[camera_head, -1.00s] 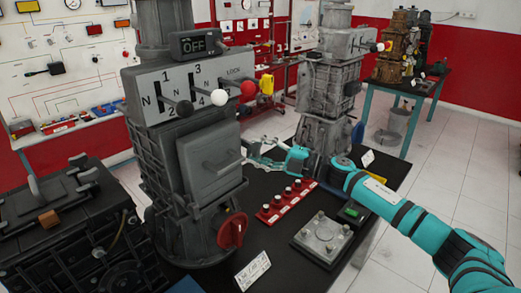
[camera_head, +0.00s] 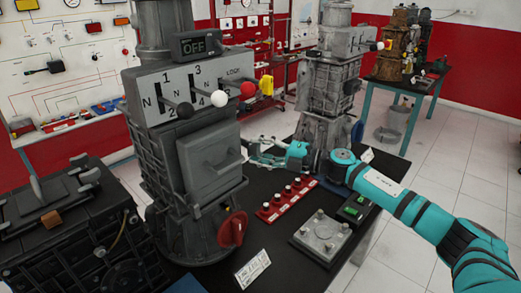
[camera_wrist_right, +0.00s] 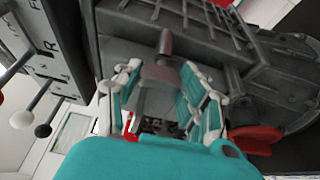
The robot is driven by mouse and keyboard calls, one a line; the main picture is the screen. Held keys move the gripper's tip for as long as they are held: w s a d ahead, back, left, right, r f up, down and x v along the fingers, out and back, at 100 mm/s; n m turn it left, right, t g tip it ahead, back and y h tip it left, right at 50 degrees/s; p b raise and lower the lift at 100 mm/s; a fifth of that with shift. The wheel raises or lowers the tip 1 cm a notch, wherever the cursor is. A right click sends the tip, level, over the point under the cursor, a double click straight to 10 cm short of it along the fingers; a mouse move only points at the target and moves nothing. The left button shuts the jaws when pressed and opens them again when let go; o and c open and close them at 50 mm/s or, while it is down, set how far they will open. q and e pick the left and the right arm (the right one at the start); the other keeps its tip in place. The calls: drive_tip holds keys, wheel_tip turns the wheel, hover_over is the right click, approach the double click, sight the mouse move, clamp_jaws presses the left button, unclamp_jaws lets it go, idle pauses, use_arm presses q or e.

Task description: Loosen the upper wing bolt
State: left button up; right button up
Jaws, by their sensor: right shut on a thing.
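In the right wrist view, a grey-brown wing bolt (camera_wrist_right: 160,73) with a rounded stem sits between the fingers of my right gripper (camera_wrist_right: 158,88). The fingers are closed in on both sides of it. In the head view, my right gripper (camera_head: 256,152) reaches left to the right side of the tall grey engine trainer (camera_head: 205,160). The wing bolt is hidden there behind the trainer's edge. I cannot tell from its surroundings whether this bolt is the upper one. My left gripper is not in view.
Levers with ball knobs, one white (camera_head: 219,98), stick out of the trainer's front. A red knob (camera_head: 232,230) is low on it. A red button strip (camera_head: 287,200) and a grey plate (camera_head: 321,238) lie on the black table. A second trainer (camera_head: 328,90) stands behind my gripper.

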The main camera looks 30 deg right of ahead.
drive_tip(key=o, duration=1.2)
drive_tip(key=shift+s, duration=0.1)
drive_tip(key=shift+v, duration=6)
